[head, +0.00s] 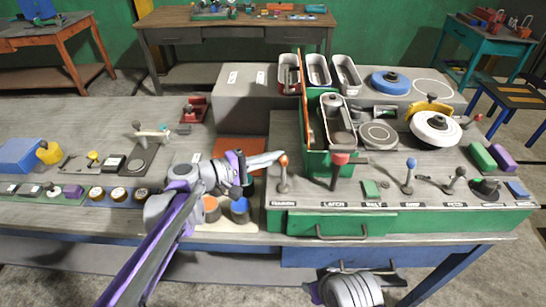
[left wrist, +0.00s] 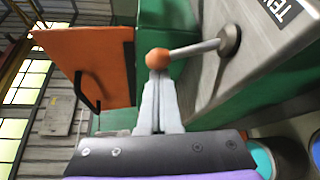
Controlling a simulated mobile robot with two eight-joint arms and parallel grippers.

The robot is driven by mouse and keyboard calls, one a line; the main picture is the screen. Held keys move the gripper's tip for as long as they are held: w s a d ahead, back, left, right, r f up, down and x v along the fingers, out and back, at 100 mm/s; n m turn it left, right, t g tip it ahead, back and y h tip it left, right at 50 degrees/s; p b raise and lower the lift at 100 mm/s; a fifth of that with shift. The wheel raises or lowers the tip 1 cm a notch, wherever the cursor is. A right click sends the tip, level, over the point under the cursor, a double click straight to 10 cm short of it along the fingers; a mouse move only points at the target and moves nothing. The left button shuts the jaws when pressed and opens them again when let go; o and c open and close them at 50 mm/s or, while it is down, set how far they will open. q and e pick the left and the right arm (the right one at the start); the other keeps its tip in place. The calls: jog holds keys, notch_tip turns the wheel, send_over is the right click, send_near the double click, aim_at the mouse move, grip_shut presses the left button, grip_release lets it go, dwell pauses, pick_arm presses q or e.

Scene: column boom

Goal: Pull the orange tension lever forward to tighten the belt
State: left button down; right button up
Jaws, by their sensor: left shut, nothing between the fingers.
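The tension lever is a grey rod with an orange ball knob (head: 283,160), upright at the left end of the lever row, behind the "TENSION" label (head: 283,203). In the left wrist view the orange knob (left wrist: 158,58) sits right at my fingertips, its rod running to a round base at upper right. My left gripper (head: 277,157) reaches in from the left, fingers shut and empty. In the wrist view the closed fingertips (left wrist: 160,78) meet the knob's near side; whether they touch is unclear. My right gripper is not in view; only a grey part of my arm shows at bottom.
A red-knobbed lever (head: 340,160) stands just right, with a blue-knobbed lever (head: 411,164) further along. A tall orange panel edge (head: 304,95) rises behind. An orange board with a black handle (left wrist: 95,62) is left of the fingers. Orange and blue cups (head: 240,207) stand beneath my left wrist.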

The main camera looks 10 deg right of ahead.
pick_arm(q)
jog(key=shift+s+a+r+m, duration=0.1)
jog(key=shift+s+r+m, duration=0.1)
jog(key=shift+m, duration=0.1)
jog(key=shift+s+a+r+m+h, duration=0.1)
jog(key=shift+s+r+m+h, duration=0.05)
jog(key=shift+s+m+h, duration=0.4)
jog(key=m, duration=0.1)
jog(key=s+m+h, duration=0.1)
jog(key=s+m+b, duration=0.1)
jog(key=shift+a+r+h, duration=0.3)
jog(key=shift+a+h, duration=0.05)
jog(key=s+m+h, duration=0.1)
jog(key=m, duration=0.1)
jog(key=s+m+b, duration=0.1)
jog(key=m, duration=0.1)
jog(key=shift+s+a+h, duration=0.25)
jog(key=shift+a+h, duration=0.1)
jog(key=shift+h, duration=0.05)
jog(key=shift+s+a+m, duration=0.1)
jog(key=shift+s+m, duration=0.15)
jog(key=shift+s, duration=0.1)
jog(key=shift+s+f, duration=0.1)
jog(key=shift+s, duration=0.05)
